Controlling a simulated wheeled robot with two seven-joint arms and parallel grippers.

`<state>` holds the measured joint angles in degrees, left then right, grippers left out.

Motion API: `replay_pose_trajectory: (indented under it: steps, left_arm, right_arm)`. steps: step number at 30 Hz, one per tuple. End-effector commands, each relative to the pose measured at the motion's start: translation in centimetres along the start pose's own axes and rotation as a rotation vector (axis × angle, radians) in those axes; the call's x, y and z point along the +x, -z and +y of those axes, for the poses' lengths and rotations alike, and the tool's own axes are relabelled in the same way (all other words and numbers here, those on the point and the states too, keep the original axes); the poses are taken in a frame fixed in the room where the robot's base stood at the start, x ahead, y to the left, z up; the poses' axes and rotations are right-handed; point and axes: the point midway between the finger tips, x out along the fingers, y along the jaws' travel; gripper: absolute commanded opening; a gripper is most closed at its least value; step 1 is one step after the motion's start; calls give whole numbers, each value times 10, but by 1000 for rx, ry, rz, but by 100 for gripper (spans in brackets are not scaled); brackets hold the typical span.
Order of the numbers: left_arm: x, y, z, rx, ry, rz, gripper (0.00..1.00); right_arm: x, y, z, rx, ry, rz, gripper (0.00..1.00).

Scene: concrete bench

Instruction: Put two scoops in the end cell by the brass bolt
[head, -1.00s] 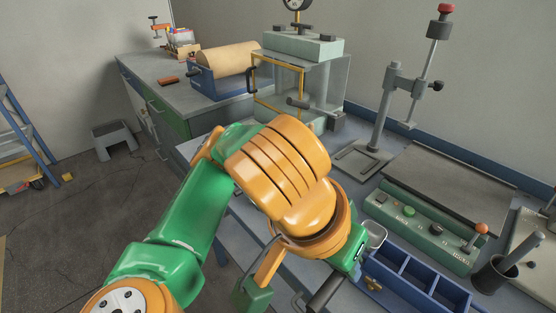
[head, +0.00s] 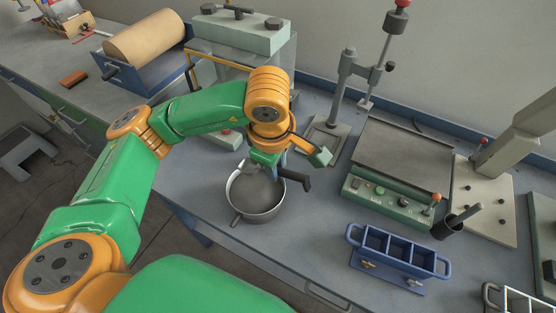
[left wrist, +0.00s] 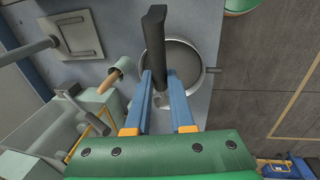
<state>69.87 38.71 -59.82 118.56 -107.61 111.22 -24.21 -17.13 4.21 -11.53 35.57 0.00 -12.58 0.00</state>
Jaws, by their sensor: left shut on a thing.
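My left gripper (head: 274,169) is over the grey pan (head: 257,213). It is shut on the scoop, whose black handle (head: 300,181) points right. The left wrist view shows the blue fingers (left wrist: 159,76) closed around the scoop's dark handle (left wrist: 154,40), with the pan (left wrist: 207,72) beneath. The pan holds grey material. The scoop's bowl is mostly hidden, so I cannot tell its load. The blue mould (head: 385,277) stands right of the pan, with cells in a row. The brass bolt (head: 368,265) is at its left end. The cell floors are dark.
A green control box (head: 390,204) with a lever stands behind the mould. The bench is clear between pan and mould.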

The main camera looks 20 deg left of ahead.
Motion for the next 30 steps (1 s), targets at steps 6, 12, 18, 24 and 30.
replay_pose_trajectory:
  steps: [6, 12, 18, 24, 30]
  left_arm:
    - [39, 23, -5, -67, 22, -285, 0]
    - [64, 28, -9, -76, 28, -427, 0]
    - [86, 29, -13, -80, 30, -448, 0]
    - [90, 30, -14, -80, 31, -457, 0]
    - [89, 30, -13, -79, 31, -457, 0]
  right_arm:
    - [47, -6, 6, -3, -10, -4, 50]
    - [85, -11, 8, -4, -14, -6, 50]
    - [110, -13, 5, -2, -9, -5, 50]
    - [115, -12, 0, 1, -2, -3, 50]
    - [114, -12, 0, 1, -2, -3, 50]
